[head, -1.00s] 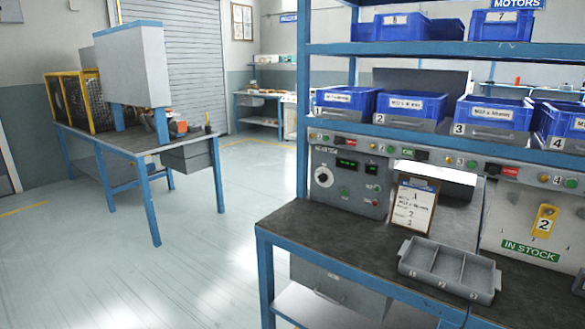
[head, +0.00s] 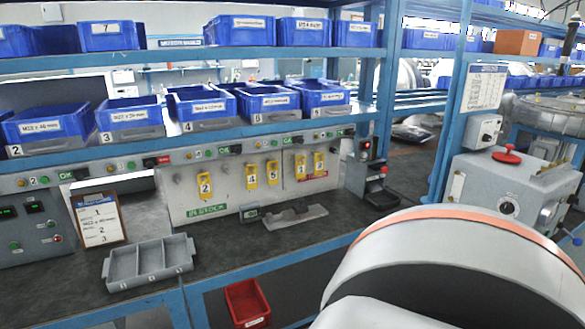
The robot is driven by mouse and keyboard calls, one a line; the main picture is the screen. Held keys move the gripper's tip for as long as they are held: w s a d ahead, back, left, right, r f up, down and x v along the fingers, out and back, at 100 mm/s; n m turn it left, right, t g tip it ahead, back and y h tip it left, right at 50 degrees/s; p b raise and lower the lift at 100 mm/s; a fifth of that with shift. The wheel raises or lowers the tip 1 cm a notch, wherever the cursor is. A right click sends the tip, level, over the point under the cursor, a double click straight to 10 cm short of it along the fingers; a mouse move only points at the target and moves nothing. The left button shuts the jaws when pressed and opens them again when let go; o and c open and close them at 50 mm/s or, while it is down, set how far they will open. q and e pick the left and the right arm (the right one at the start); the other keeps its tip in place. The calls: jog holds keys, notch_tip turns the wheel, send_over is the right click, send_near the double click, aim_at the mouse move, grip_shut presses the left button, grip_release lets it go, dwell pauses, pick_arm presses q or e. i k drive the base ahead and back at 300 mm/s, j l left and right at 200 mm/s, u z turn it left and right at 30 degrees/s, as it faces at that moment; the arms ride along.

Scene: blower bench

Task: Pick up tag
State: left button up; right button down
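Several yellow tags hang on the grey panel above the bench in the head view. A tag marked 2 (head: 205,186) hangs at the left, above the green IN STOCK label (head: 207,210). A tag marked 4 (head: 251,176) and another yellow tag (head: 272,173) hang side by side to its right. Two more tags, a left one (head: 300,166) and a right one (head: 319,163), hang above a red label (head: 312,176). Neither of my grippers shows in the head view.
A grey three-compartment tray (head: 150,261) and a clipboard (head: 99,218) are on the bench at the left. A grey fixture (head: 295,215) lies below the tags. A red bin (head: 247,303) sits low. Blue bins (head: 130,113) fill the shelves. A large white rounded body with an orange stripe blocks the lower right.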

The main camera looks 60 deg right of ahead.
aim_at(300, 166)
jog(key=z, duration=2)
